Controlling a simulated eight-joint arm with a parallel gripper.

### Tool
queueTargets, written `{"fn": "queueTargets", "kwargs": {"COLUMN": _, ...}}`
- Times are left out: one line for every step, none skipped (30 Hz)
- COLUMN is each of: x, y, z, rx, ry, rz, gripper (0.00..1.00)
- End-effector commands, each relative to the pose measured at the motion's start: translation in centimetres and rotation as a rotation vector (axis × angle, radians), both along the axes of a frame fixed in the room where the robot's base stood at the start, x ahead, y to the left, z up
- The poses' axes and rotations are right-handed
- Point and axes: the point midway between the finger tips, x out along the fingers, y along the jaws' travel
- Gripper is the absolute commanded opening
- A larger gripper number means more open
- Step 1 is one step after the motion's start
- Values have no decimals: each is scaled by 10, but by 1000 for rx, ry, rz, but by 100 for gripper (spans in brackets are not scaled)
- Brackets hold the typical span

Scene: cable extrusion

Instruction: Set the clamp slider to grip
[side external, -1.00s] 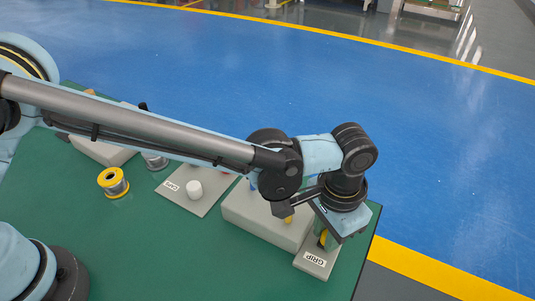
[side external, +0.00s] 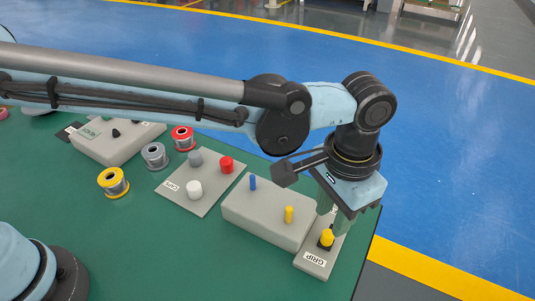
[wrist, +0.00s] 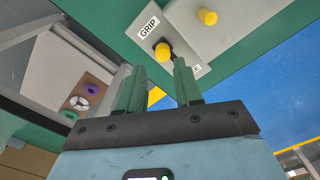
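The clamp slider is a yellow knob (side external: 327,237) on a dark slot in a small grey plate (side external: 311,272) labelled GRIP, at the table's right corner. In the wrist view, the knob (wrist: 162,52) sits at the slot end near the GRIP label. Another label at the plate's far end is mostly hidden. My gripper (side external: 333,212) is above the plate, pointing down. In the wrist view, the two green fingers of my gripper (wrist: 160,68) are apart with nothing between them, and the knob is beyond their tips.
A grey block (side external: 262,216) with a blue peg and a yellow peg stands left of the plate. Farther left are a plate with caps (side external: 190,206), several spools and another grey box (side external: 118,143). The table's right edge is close to the slider plate.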

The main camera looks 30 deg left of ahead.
Motion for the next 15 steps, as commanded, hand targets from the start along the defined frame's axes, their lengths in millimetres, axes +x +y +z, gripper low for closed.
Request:
{"fn": "queueTargets", "kwargs": {"x": 0, "y": 0, "z": 11, "rx": 1, "ry": 1, "rz": 0, "gripper": 35}}
{"fn": "queueTargets", "kwargs": {"x": 0, "y": 0, "z": 16, "rx": 1, "ry": 1, "rz": -1, "gripper": 35}}
{"fn": "queueTargets", "kwargs": {"x": 0, "y": 0, "z": 22, "rx": 1, "ry": 1, "rz": -1, "gripper": 35}}
{"fn": "queueTargets", "kwargs": {"x": -1, "y": 0, "z": 27, "rx": 0, "ry": 1, "rz": -1, "gripper": 35}}
{"fn": "queueTargets", "kwargs": {"x": -1, "y": 0, "z": 31, "rx": 0, "ry": 1, "rz": -1, "gripper": 35}}
{"fn": "queueTargets", "kwargs": {"x": -1, "y": 0, "z": 36, "rx": 0, "ry": 1, "rz": -1, "gripper": 35}}
{"fn": "queueTargets", "kwargs": {"x": -1, "y": 0, "z": 39, "rx": 0, "ry": 1, "rz": -1, "gripper": 35}}
{"fn": "queueTargets", "kwargs": {"x": -1, "y": 0, "z": 42, "rx": 0, "ry": 1, "rz": -1, "gripper": 35}}
{"fn": "queueTargets", "kwargs": {"x": -1, "y": 0, "z": 46, "rx": 0, "ry": 1, "rz": -1, "gripper": 35}}
{"fn": "queueTargets", "kwargs": {"x": -1, "y": 0, "z": 48, "rx": 0, "ry": 2, "rz": -1, "gripper": 35}}
{"fn": "queueTargets", "kwargs": {"x": -1, "y": 0, "z": 49, "rx": 0, "ry": 2, "rz": -1, "gripper": 35}}
{"fn": "queueTargets", "kwargs": {"x": -1, "y": 0, "z": 51, "rx": 0, "ry": 2, "rz": -1, "gripper": 35}}
{"fn": "queueTargets", "kwargs": {"x": -1, "y": 0, "z": 52, "rx": 0, "ry": 2, "rz": -1, "gripper": 35}}
{"fn": "queueTargets", "kwargs": {"x": -1, "y": 0, "z": 53, "rx": 0, "ry": 2, "rz": -1, "gripper": 35}}
{"fn": "queueTargets", "kwargs": {"x": -1, "y": 0, "z": 53, "rx": 0, "ry": 2, "rz": -1, "gripper": 35}}
